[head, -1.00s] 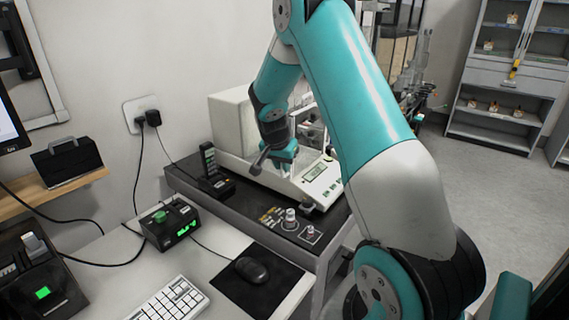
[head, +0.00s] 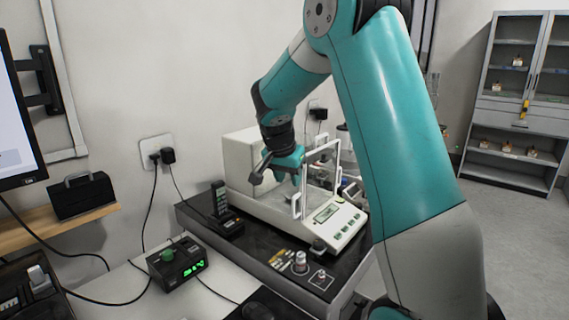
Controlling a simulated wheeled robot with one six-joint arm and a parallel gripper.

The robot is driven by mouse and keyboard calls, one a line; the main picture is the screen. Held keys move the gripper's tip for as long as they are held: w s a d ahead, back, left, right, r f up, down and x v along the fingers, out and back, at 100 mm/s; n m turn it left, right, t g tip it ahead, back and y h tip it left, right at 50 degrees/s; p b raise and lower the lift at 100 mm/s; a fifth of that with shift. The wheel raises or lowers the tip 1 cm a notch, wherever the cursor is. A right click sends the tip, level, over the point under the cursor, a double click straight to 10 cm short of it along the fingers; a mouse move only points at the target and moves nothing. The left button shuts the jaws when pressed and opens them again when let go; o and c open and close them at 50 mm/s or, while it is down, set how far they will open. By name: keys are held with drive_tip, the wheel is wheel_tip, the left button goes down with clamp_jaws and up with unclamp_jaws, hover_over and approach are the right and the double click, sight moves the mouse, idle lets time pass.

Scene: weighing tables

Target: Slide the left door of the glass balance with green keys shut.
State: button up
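The glass balance (head: 338,221) has a cream body, a small display and green keys on its front panel. It stands on the dark-topped table, its tall housing at the back left. White-framed glass shows at its right side, and a short white upright piece (head: 297,206) stands near its front. My gripper (head: 294,184) points down over the chamber area, close to this upright. Whether they touch cannot be told. The fingers are small and partly hidden, so their opening is unclear. The left door's glass and its exact position cannot be made out behind my gripper.
A handset in a dark cradle (head: 222,212) stands left of the balance. Small metal weights (head: 300,262) stand in front of it. A black box with a green readout (head: 177,263) and cables lies on the near white table. Glassware stands behind the balance.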

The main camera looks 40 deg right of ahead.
drive_tip(key=v, duration=0.5)
drive_tip(key=shift+s+a+r, duration=0.1)
drive_tip(key=shift+r, duration=0.3)
